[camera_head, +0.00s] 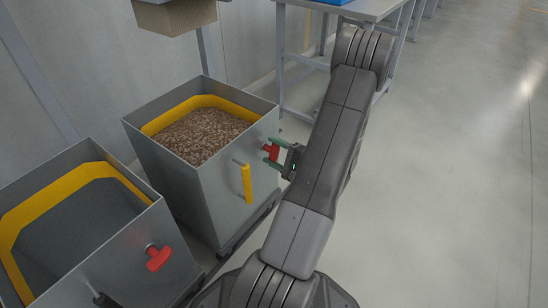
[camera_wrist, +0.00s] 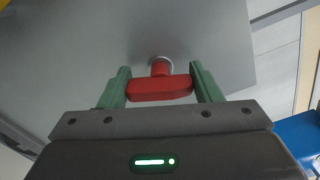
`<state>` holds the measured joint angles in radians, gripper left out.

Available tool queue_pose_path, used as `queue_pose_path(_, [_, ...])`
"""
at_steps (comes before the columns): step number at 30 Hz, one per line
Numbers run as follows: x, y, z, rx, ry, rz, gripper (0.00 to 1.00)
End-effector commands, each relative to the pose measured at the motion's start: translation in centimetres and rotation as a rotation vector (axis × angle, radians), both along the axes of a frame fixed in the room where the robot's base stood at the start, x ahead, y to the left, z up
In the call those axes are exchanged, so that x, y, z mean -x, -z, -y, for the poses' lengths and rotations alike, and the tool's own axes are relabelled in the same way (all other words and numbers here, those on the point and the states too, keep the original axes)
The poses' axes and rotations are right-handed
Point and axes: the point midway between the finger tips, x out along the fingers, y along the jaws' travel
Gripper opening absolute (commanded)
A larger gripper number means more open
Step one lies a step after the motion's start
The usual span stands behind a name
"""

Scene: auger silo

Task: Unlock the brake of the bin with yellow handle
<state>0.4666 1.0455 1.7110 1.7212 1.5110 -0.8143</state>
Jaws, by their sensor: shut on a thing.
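The bin with the yellow handle (camera_head: 247,184) is a grey bin (camera_head: 214,183) filled with brown pellets, in the middle left of the head view. A red T-shaped brake knob (camera_head: 271,152) sits on its front face, to the right of the yellow handle. My gripper (camera_head: 277,154) is at this knob, its green fingers on both ends of the red bar. In the wrist view the red knob (camera_wrist: 160,88) lies level between the green fingers of my gripper (camera_wrist: 160,90), which is shut on it. The knob's stem meets a round collar on the grey panel.
A second, empty grey bin (camera_head: 120,262) with a red knob (camera_head: 158,258) and a dark handle stands at the lower left. A spout (camera_head: 175,14) hangs above the filled bin. A table (camera_head: 370,8) stands behind. The floor at right is clear.

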Motion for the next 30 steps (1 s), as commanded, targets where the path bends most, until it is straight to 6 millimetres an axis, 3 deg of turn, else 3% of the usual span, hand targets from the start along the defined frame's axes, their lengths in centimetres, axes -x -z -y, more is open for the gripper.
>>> queue_pose_path(15, [0.11,0.23,-0.03,0.196,-0.001,0.265,0.35])
queue_pose_path(30, [0.11,0.27,-0.03,0.232,-0.002,0.316,0.35])
